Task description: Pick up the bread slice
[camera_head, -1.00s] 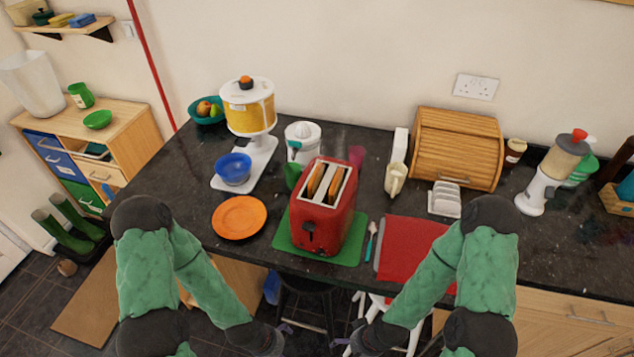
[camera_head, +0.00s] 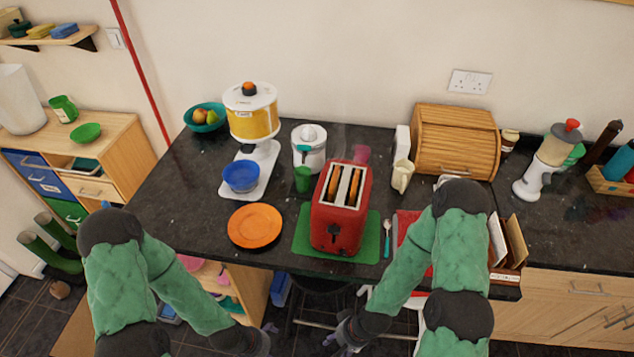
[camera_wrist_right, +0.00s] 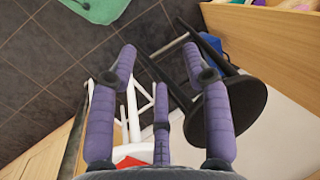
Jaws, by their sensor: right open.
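Two toasted bread slices stand in the slots of the red toaster (camera_head: 325,228): a left bread slice (camera_head: 334,184) and a right bread slice (camera_head: 353,187). Only their top edges show; the rest is hidden inside. The toaster stands on a green mat (camera_head: 301,240) near the counter's front edge. My right gripper (camera_head: 338,335) is low, in front of the counter and below the toaster. In the right wrist view, its purple fingers (camera_wrist_right: 160,62) are spread and empty above the floor and a black stool. My left gripper (camera_head: 268,338) is also low, at the bottom edge; its fingers are too small to read.
An orange plate (camera_head: 255,226) lies left of the toaster, with a green cup (camera_head: 303,179) behind it. A teal-ended spoon (camera_head: 387,238) and cream jug (camera_head: 402,176) are to the right. A black stool (camera_wrist_right: 236,112) stands below the counter. The counter's front edge separates both grippers from the toaster.

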